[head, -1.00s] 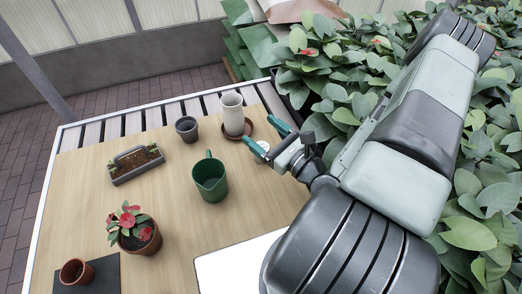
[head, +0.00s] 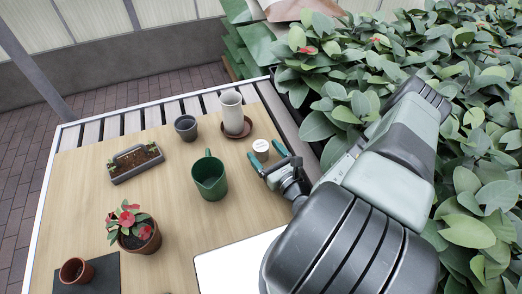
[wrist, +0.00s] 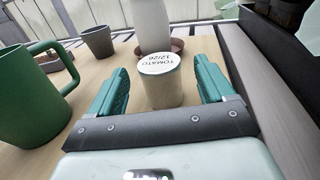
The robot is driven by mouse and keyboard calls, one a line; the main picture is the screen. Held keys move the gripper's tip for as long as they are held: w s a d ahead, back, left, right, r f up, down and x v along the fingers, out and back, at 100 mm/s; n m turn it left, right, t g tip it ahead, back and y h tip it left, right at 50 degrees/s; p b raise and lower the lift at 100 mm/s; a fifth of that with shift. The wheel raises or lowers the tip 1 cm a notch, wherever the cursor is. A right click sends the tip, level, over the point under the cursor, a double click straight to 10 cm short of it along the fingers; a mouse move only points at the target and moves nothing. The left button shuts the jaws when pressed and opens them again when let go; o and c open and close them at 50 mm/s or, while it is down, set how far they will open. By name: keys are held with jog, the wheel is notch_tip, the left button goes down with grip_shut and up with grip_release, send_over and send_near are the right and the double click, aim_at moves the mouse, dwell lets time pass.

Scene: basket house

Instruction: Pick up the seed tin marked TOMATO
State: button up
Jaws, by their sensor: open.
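The seed tin (wrist: 161,85) stands upright on the table, a short tan cylinder with a white lid reading TOMATO 12/26 in the wrist view. In the head view the tin (head: 261,149) is near the table's right edge. My gripper (wrist: 163,88) is open, with one teal finger to each side of the tin in the wrist view. In the head view my gripper (head: 266,157) is low at the tin's near right side. I cannot tell whether either finger touches it.
A green watering jug (head: 209,178) stands left of the tin. A pale vase (head: 232,112) on a brown saucer (head: 246,131) and a dark pot (head: 186,128) stand behind. Leafy plants (head: 340,100) crowd the right side.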

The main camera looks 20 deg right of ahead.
aim_at(257, 142)
jog(key=shift+x, duration=2.35)
jog(key=c, duration=1.1)
